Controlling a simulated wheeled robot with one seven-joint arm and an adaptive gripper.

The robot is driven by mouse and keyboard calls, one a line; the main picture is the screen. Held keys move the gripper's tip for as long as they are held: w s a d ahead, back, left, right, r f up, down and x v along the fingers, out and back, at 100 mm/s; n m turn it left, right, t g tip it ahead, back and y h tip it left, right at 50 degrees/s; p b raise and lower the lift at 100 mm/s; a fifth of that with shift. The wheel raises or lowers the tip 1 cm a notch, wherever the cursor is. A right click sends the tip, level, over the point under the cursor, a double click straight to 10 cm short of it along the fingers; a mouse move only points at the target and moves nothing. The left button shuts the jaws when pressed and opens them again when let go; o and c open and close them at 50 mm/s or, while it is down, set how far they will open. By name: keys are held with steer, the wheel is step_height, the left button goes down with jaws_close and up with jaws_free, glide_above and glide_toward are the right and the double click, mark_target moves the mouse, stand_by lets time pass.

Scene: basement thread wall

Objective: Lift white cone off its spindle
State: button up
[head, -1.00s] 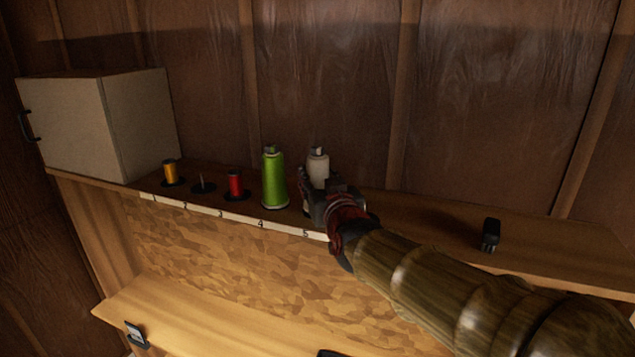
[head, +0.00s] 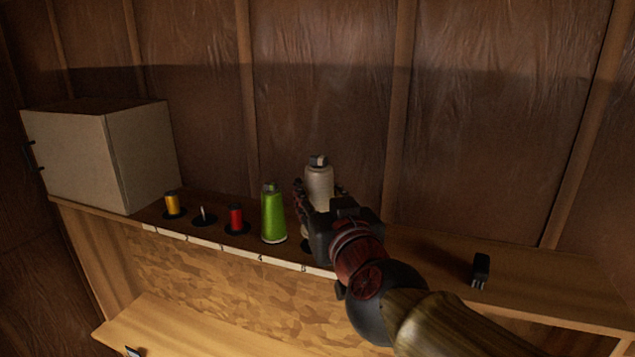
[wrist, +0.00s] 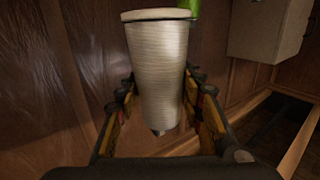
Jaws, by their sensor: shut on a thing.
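The white cone (head: 319,182) stands about upright in my gripper (head: 321,199), with its top higher than the green cone's in the head view. In the wrist view the white cone (wrist: 160,65) fills the middle, wide end at the top of the picture. My gripper (wrist: 161,88) has a finger on each side of it and is shut on it. A dark disc (head: 306,246) shows partly on the shelf below the cone. My gripper hides most of the cone's lower part in the head view, so I cannot tell whether the spindle is still inside.
A green cone (head: 273,215) stands close to the left of my gripper. Further left are a red spool (head: 236,218), a bare spindle (head: 203,214), a yellow spool (head: 173,204) and a pale cabinet (head: 145,155). A small black object (head: 481,269) stands right on the shelf (head: 425,262).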

mark_target(322, 176)
steer(key=shift+s+r, duration=0.2)
steer(key=shift+s, duration=0.25)
steer(key=shift+w, duration=0.1)
step_height(322, 176, up, 4)
steer(key=p, duration=0.5)
stand_by(0.3)
